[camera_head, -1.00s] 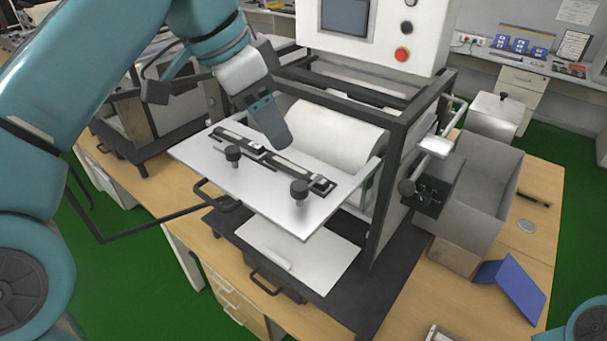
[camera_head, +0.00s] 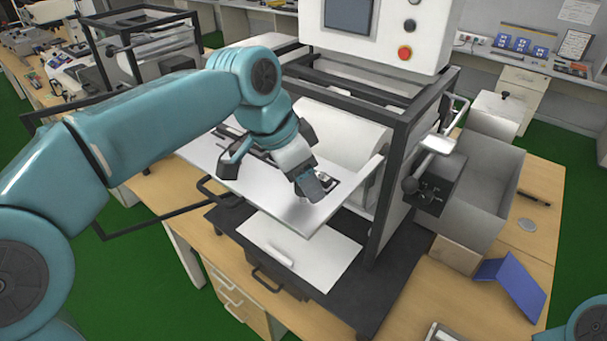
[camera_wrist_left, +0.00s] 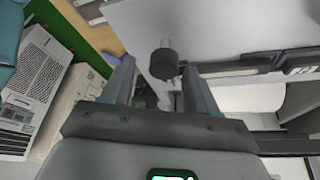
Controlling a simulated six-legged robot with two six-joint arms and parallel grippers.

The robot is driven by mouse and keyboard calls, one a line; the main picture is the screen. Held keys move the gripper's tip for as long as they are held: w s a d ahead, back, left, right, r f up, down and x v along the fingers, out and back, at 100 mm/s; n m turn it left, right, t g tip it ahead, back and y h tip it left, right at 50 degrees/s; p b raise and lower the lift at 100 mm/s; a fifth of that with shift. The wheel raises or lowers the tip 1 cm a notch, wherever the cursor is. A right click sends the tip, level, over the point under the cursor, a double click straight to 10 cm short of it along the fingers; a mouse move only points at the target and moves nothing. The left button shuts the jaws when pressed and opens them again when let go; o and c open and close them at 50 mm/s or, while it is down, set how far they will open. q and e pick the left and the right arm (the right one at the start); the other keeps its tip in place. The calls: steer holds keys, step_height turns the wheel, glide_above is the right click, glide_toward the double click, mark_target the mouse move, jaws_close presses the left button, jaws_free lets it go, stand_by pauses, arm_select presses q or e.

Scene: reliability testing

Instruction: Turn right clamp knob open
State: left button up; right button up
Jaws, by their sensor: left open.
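My left gripper (camera_head: 310,190) is over the right end of the white plate (camera_head: 272,194), where the right clamp knob is. In the head view the gripper hides that knob. In the left wrist view a black round knob (camera_wrist_left: 164,64) with a pale stem shows ahead of my gripper (camera_wrist_left: 157,72). It appears in the gap between the two open fingers, with visible space on either side. I cannot tell how deep it sits between them. The clamp bar (camera_wrist_left: 238,71) runs to the right of the knob. My arm hides the left knob in the head view. My right gripper is not in view.
The dark machine frame (camera_head: 395,165) rises just right of the plate, with a white roll (camera_head: 338,132) behind it. A lower white plate (camera_head: 312,258) is below. A grey box (camera_head: 478,195) and a blue folded piece (camera_head: 515,284) are on the bench at right.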

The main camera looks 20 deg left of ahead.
arm_select(q)
steer(key=shift+a, duration=0.35)
steer(key=c, duration=1)
steer(key=shift+d, duration=0.15)
steer(key=shift+c, duration=0.2)
steer(key=shift+n, duration=0.4)
steer(key=n+t+y, duration=0.1)
steer(key=n, duration=0.3)
steer(key=shift+d+b, duration=0.1)
steer(key=shift+b, duration=0.25)
steer(key=n+y, duration=0.2)
steer(key=n, duration=0.2)
steer(key=shift+r+n, duration=0.1)
steer(key=shift+n, duration=0.2)
steer(key=n+y, duration=0.2)
steer(key=n, duration=0.2)
steer(key=shift+d, duration=0.15)
steer(key=shift+n+g+y, duration=0.4)
steer(key=shift+n+y, duration=0.2)
steer(key=shift+n, duration=1.9)
